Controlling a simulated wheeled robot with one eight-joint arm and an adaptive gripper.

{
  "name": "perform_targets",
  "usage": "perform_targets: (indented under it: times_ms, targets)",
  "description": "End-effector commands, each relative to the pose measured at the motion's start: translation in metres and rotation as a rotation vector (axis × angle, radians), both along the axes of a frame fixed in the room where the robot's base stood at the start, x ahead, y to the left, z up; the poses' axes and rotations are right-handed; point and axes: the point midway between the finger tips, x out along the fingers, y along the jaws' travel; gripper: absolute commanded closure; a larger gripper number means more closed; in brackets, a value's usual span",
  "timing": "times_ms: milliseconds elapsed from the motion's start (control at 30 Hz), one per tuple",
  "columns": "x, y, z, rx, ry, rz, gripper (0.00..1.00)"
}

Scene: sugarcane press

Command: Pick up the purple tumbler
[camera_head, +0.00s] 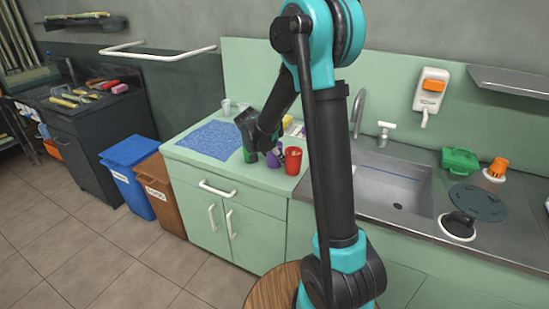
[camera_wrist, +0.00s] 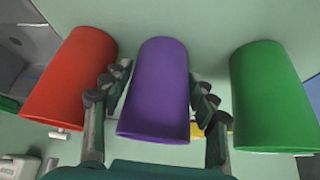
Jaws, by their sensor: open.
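The purple tumbler (camera_wrist: 158,90) stands in the middle of the wrist view, between the two fingers of my gripper (camera_wrist: 157,100). The fingers are open, one on each side of it. I cannot tell whether either finger touches it. In the head view the purple tumbler (camera_head: 274,160) shows only in part behind my gripper (camera_head: 268,154), on the green counter (camera_head: 195,150). A red tumbler (camera_wrist: 72,80) is just left of the fingers and a green tumbler (camera_wrist: 268,98) is just right of them in the wrist view.
In the head view, the red tumbler (camera_head: 293,160) is close beside my gripper. A blue cloth (camera_head: 209,139) lies on the counter to the left. A metal sink (camera_head: 395,190) with a faucet (camera_head: 357,110) is to the right. Blue (camera_head: 130,175) and brown (camera_head: 160,195) bins stand left of the cabinet.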

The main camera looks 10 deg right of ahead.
Motion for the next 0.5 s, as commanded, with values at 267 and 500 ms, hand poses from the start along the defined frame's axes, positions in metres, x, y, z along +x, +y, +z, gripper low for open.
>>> perform_targets:
  times_ms: [267, 500]
  targets:
    - [0.0025, -0.0027, -0.0061, 0.0, 0.0, 0.001, 0.42]
    - [0.0023, -0.0026, -0.0058, 0.0, 0.0, 0.001, 0.64]
